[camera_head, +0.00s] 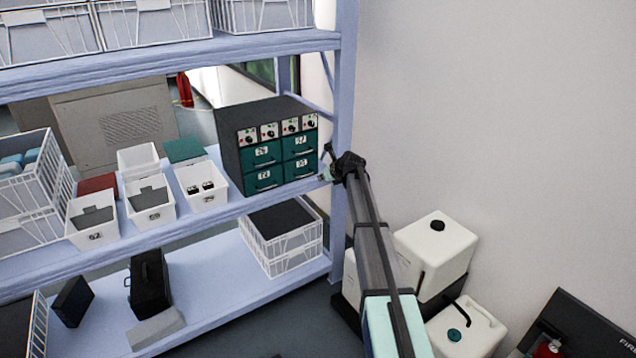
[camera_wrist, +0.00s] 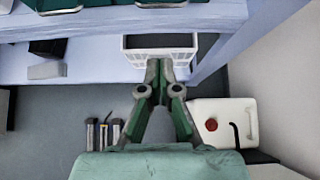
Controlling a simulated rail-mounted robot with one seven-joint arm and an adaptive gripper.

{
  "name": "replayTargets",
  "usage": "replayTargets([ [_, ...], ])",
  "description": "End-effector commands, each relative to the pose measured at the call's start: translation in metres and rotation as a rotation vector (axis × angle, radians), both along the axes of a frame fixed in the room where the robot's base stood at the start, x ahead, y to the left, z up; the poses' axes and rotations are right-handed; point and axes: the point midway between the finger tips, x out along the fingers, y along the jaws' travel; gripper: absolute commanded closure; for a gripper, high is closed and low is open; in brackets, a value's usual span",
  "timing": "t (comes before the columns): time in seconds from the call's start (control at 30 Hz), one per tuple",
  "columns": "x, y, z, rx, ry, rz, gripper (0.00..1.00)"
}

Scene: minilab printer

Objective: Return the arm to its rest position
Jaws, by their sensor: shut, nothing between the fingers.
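My gripper (camera_head: 328,165) is at the end of my arm, which reaches up toward the right end of the shelf rack. In the head view it is small and sits just right of the dark cabinet with green drawers (camera_head: 268,148), near the shelf's right post. Whether it touches the post or the cabinet cannot be told. In the wrist view my gripper (camera_wrist: 158,68) points away from the camera with its fingertips together and nothing between them. A white crate (camera_wrist: 205,48) on the lower shelf shows behind the fingertips.
The blue-grey shelf rack (camera_head: 345,120) holds white bins (camera_head: 150,203), wire crates and a black case (camera_head: 150,288). White canisters (camera_head: 436,250) stand on the floor near my arm. A dark panel (camera_head: 585,325) is at lower right. The wall side at right is clear higher up.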

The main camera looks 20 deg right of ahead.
Motion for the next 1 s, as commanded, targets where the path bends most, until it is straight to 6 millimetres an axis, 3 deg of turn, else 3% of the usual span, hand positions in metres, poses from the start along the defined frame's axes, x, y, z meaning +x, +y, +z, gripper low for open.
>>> replayTargets([
  [0.27, -0.008, -0.002, 0.005, -0.098, -0.026, 0.092, 1.00],
  [0.37, -0.014, -0.001, 0.001, -0.230, -0.049, 0.213, 1.00],
  [0.47, -0.032, 0.000, -0.006, -0.407, -0.071, 0.378, 1.00],
  [0.57, -0.065, 0.003, -0.033, -0.585, -0.071, 0.569, 1.00],
  [0.67, -0.106, 0.012, -0.078, -0.739, -0.055, 0.785, 1.00],
  [0.8, -0.173, 0.029, -0.150, -0.899, -0.030, 1.104, 1.00],
  [1.0, -0.276, 0.055, -0.239, -1.010, -0.014, 1.532, 1.00],
])
